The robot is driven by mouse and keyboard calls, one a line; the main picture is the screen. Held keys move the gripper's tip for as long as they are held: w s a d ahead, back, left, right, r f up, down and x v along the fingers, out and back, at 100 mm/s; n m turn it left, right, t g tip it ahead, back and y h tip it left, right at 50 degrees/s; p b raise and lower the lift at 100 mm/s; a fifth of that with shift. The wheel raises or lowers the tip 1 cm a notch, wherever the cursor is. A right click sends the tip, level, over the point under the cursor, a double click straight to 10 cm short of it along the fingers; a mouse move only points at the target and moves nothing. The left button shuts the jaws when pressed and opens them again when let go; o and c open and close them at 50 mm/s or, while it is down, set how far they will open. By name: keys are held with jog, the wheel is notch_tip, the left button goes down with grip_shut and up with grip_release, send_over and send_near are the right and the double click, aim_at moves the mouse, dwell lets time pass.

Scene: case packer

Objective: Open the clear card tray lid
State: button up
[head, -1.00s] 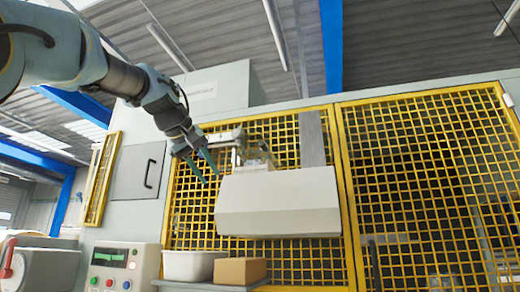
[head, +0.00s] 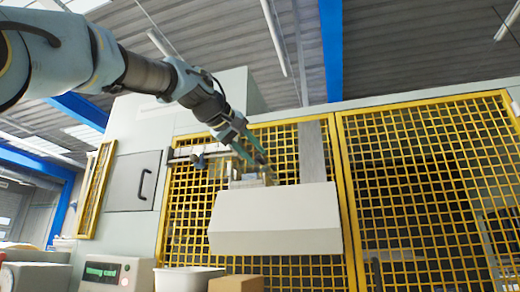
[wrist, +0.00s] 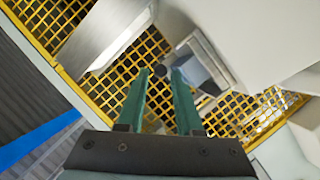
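My gripper (head: 266,166) is above the top of the white box-shaped housing (head: 275,222), by a small pale fitting (head: 240,172) that is partly hidden behind the fingers.
Yellow mesh guards (head: 430,190) stand behind the housing. A grey upright post (head: 314,150) rises behind it. A white bin (head: 188,279) and a brown box (head: 236,284) stand below, with a control panel (head: 103,273) at left.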

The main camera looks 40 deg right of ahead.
aim_at(260, 159)
jog(key=shift+p+x, duration=1.1)
jog(key=shift+x, duration=0.75)
jog(key=shift+s, duration=0.1)
grip_shut()
